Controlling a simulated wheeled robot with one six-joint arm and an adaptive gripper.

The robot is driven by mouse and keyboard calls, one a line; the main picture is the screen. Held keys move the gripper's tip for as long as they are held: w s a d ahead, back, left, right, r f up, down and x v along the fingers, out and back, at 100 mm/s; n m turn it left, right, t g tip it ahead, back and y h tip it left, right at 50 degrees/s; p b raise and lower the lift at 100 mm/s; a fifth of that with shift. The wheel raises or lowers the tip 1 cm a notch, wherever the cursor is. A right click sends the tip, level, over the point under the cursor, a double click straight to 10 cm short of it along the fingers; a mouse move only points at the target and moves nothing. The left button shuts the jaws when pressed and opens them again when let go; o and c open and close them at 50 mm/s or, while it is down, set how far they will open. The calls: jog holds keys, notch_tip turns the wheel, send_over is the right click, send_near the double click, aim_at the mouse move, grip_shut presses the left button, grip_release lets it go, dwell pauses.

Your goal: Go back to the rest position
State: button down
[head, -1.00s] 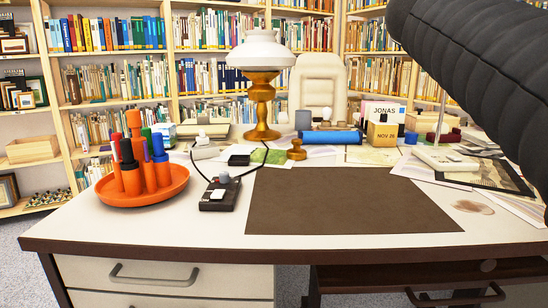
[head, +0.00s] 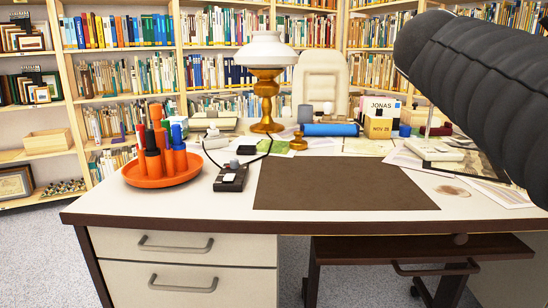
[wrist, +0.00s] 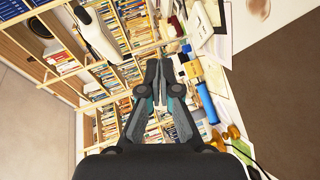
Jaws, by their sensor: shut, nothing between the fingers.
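My gripper (wrist: 160,85) shows in the wrist view with its two fingers together and nothing between them. It hangs in the air, with bookshelves and the far side of the desk behind it. In the head view the gripper is out of sight; only my dark, ribbed arm crosses the upper right corner. The arm is above the right part of the desk (head: 215,208) and hides some of its right end.
The desk holds an orange tray (head: 165,180) of markers, a brass lamp (head: 265,80), a black switch box (head: 231,178), a brown desk pad (head: 340,185) and a blue roll (head: 331,130). A chair (head: 319,80) and bookshelves stand behind. Floor (head: 40,250) is clear at left.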

jog(key=s+a+f+m+g+y+p, duration=0.1)
jog(key=s+a+f, duration=0.4)
jog(key=f, duration=0.5)
jog(key=s+a+f+m+g+y+p, duration=0.2)
jog(key=s+a+f+y, duration=0.4)
jog(key=f, duration=0.4)
jog(key=s+a+f+m+g+y+p, duration=0.1)
jog(key=s+a+f+m+y+p, duration=0.2)
jog(key=f, duration=0.8)
jog(key=s+a, duration=0.2)
jog(key=s, duration=0.2)
jog(key=shift+a+m+g+y, duration=0.3)
jog(key=shift+a+g+y, duration=0.05)
jog(key=shift+g+y, duration=0.05)
